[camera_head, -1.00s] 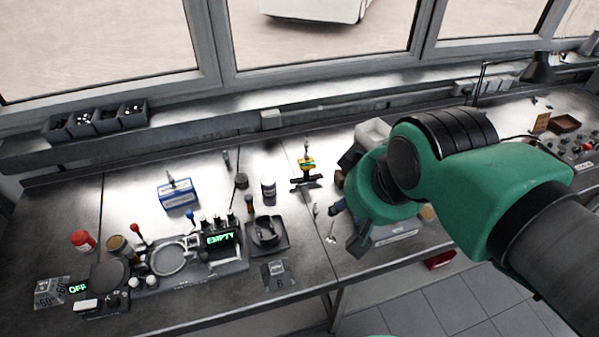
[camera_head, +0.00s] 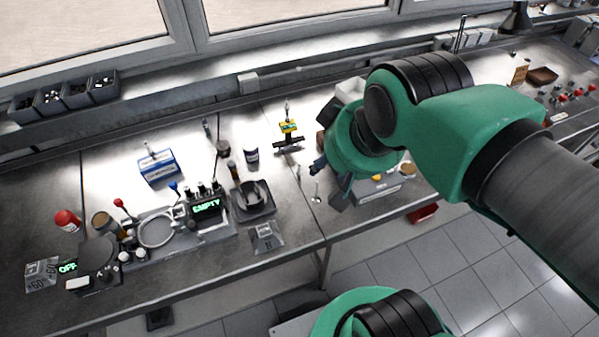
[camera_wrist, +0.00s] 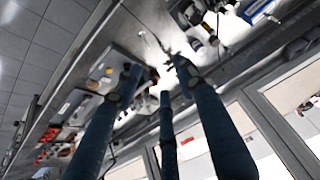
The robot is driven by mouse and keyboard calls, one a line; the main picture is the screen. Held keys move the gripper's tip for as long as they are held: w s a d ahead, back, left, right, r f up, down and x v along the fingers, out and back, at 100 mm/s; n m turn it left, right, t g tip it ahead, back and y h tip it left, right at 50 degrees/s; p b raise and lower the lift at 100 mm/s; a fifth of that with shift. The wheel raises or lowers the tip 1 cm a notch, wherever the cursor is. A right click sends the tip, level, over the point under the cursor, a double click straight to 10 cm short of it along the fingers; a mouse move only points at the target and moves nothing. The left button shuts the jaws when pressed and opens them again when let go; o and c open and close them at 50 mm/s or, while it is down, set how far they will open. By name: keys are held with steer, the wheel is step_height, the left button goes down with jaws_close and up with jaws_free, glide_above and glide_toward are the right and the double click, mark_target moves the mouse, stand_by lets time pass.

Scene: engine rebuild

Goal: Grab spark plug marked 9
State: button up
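No plug marked 9 can be made out; no number is legible on any small part. Two small upright metal pieces, perhaps spark plugs, stand on the bench left of my gripper (camera_head: 328,178): one thin piece (camera_head: 298,172) and another (camera_head: 317,190) close to the fingers. My gripper hangs over the bench, largely hidden in the head view by my green wrist. In the wrist view my gripper (camera_wrist: 155,75) has its fingers spread apart, with nothing seen held between them. A small thin metal piece (camera_wrist: 145,38) shows beyond the fingertips.
A device reading EMPTY (camera_head: 208,206) and a dark round-cupped holder (camera_head: 253,198) stand at the left. A blue box (camera_head: 158,168) and a yellow-topped stand (camera_head: 288,128) are further back. A grey box (camera_head: 375,188) stands right of my gripper. Bins (camera_head: 65,98) line the sill.

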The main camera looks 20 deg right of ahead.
steer(key=w+d+f+n+g+p, duration=0.1)
steer(key=w+f+g, duration=0.15)
steer(key=w, duration=0.55)
steer(key=w+d+f+g+p, duration=0.1)
steer(key=w+f, duration=0.3)
steer(key=w, duration=0.4)
steer(key=w+d+f+g+p, duration=0.2)
steer(key=w+f, duration=0.8)
steer(key=f, duration=0.4)
steer(key=shift+w+d+f+n, duration=0.15)
steer(key=shift+w+f+n, duration=0.15)
steer(key=shift+f+n, duration=0.1)
steer(key=b, duration=0.1)
glide_above(299, 172)
steer(key=f, duration=0.8)
steer(key=shift+w+d+f, duration=0.25)
steer(key=shift+w+d, duration=0.1)
